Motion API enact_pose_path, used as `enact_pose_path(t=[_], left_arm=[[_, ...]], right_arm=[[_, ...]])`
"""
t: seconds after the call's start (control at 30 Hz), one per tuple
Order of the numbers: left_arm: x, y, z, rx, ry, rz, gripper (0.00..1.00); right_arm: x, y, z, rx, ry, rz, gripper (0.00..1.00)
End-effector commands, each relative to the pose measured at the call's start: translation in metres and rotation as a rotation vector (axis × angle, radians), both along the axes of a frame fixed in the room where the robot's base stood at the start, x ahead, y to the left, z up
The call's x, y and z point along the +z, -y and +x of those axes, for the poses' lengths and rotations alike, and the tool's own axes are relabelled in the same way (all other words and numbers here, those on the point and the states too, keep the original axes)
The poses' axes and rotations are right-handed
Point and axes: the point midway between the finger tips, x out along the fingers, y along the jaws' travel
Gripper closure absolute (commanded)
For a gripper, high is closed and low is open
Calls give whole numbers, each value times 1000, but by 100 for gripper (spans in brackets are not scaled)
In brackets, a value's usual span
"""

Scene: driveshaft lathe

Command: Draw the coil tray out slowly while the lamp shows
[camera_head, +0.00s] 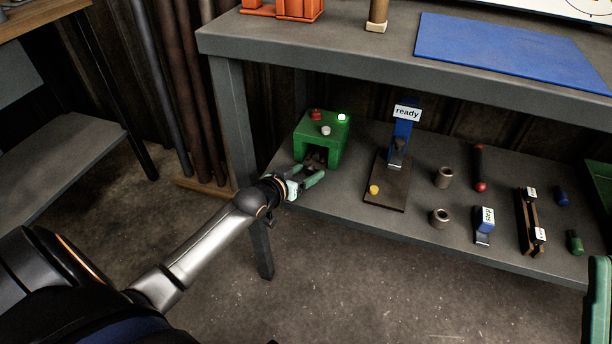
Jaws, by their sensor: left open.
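A green box (322,128) stands on the lower shelf with a red button (316,115), a pale knob and a brightly lit lamp (341,118) on top. Its front is an open arch. Something dark shows inside the arch, perhaps the coil tray (316,156), but I cannot make out its shape. My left gripper (312,176) is open in front of the arch, low near the shelf's edge; whether it touches the tray is unclear. Part of what seems to be my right gripper (600,300) shows at the right edge, cut off.
Right of the box, a dark board carries a blue upright marked "ready" (407,113) and a yellow knob (374,190). Farther right on the lower shelf (340,205) lie two brown bushings, a red-ended bar and small labelled pieces. The upper shelf (380,55) overhangs; its leg stands left.

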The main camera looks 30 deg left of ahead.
Motion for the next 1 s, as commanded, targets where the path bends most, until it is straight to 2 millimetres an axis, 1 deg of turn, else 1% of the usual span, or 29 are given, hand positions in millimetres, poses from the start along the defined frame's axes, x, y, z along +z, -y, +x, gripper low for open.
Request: enact_pose_path(t=[0.27, 0.87, 1.0], left_arm=[[0, 0, 1, 0, 0, 0, 32], [0, 0, 1, -1, 0, -1, 100], [0, 1, 1, -1, 0, -1, 100]], right_arm=[[0, 0, 0, 1, -1, 0, 100], [0, 0, 0, 1, -2, 4, 100], [0, 0, 0, 1, -2, 4, 100]])
